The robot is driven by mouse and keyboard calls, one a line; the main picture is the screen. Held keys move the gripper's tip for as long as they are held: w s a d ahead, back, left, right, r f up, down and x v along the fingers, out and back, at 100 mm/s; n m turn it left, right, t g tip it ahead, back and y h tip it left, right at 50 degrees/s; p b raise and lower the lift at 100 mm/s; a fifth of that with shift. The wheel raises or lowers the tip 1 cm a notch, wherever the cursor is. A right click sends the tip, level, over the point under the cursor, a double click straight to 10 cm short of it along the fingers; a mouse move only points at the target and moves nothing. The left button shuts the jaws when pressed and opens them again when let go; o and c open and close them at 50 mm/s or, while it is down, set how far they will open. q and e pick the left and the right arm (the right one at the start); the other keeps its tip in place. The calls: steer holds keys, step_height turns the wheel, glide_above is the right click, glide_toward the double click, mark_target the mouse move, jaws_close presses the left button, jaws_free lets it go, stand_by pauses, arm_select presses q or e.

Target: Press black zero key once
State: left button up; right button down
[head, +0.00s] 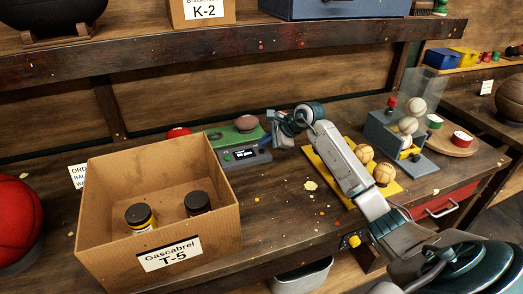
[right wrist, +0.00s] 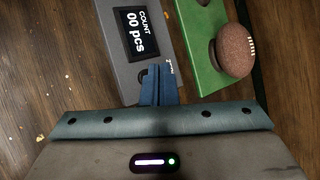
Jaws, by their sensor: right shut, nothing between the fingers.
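A grey counting scale (head: 232,163) stands on the bench behind the open cardboard box; it also shows in the right wrist view (right wrist: 120,83). Its display (right wrist: 149,34) reads "COUNT 00 pcs". A small, partly covered white label (right wrist: 170,67) is on the panel beside the display. My right gripper (right wrist: 158,70) is shut and empty, with its blue fingertips over the panel at this label. I cannot tell whether the fingertips touch the panel. My left gripper is not in view.
A small brown football (right wrist: 234,52) sits on the scale's green platform (right wrist: 203,45). The cardboard box (head: 95,215), labelled T-5, holds two dark-lidded jars. A yellow tray (head: 325,172) with tan balls and a grey ball holder (head: 380,135) stand to the right.

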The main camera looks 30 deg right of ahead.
steer(key=shift+r, duration=0.1)
steer(key=shift+r+p, duration=1.1)
steer(key=shift+r, duration=1.3)
steer(key=shift+f, duration=0.15)
